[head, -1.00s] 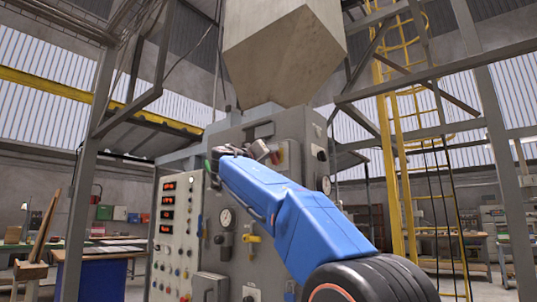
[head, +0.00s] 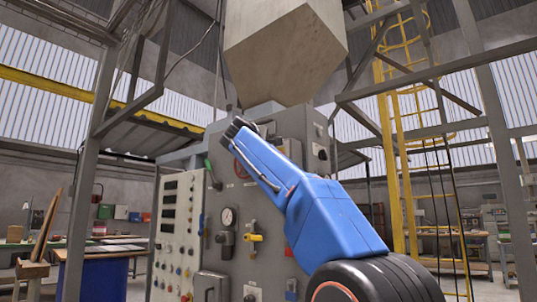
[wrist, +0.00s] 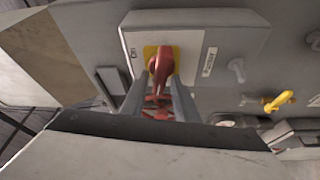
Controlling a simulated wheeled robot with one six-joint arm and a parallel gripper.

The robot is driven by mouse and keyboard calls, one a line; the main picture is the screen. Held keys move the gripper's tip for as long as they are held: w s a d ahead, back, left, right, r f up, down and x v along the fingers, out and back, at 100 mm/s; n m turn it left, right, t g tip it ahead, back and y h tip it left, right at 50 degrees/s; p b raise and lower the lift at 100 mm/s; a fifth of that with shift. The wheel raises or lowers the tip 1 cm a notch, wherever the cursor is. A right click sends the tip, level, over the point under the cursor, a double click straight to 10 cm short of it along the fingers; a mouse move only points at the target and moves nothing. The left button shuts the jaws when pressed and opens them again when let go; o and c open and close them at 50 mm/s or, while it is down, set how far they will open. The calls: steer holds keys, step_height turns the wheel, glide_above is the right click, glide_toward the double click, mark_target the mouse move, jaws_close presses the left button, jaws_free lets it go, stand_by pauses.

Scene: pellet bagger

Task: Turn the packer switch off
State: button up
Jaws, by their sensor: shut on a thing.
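The packer switch is a red rotary handle (wrist: 161,64) on a yellow plate (wrist: 149,52), fixed to a pale grey box (wrist: 225,45) in the wrist view. The handle points up and down in that picture. My gripper (wrist: 158,100) has one finger on each side of the handle and is shut on it. The lettering beside the plate is too small to read surely. In the head view my gripper (head: 237,128) shows as a dark end at the machine's upper front, and the switch cannot be made out there.
The control panel (head: 178,235) has dark displays and several buttons. A gauge (head: 228,216), a yellow valve handle (head: 253,238) and a green-tipped lever (head: 208,165) stick out from the machine front. A hopper (head: 285,55) hangs above. A yellow ladder (head: 395,150) stands right.

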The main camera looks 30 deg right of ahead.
steer(key=shift+f+n+g+y, duration=0.15)
steer(key=shift+n+g+y, duration=0.15)
steer(key=shift+n, duration=0.7)
steer(key=shift+c, duration=0.2)
steer(key=o, duration=0.8)
steer(key=shift+c, duration=0.2)
steer(key=v, duration=1.7)
steer(key=shift+s, duration=0.2)
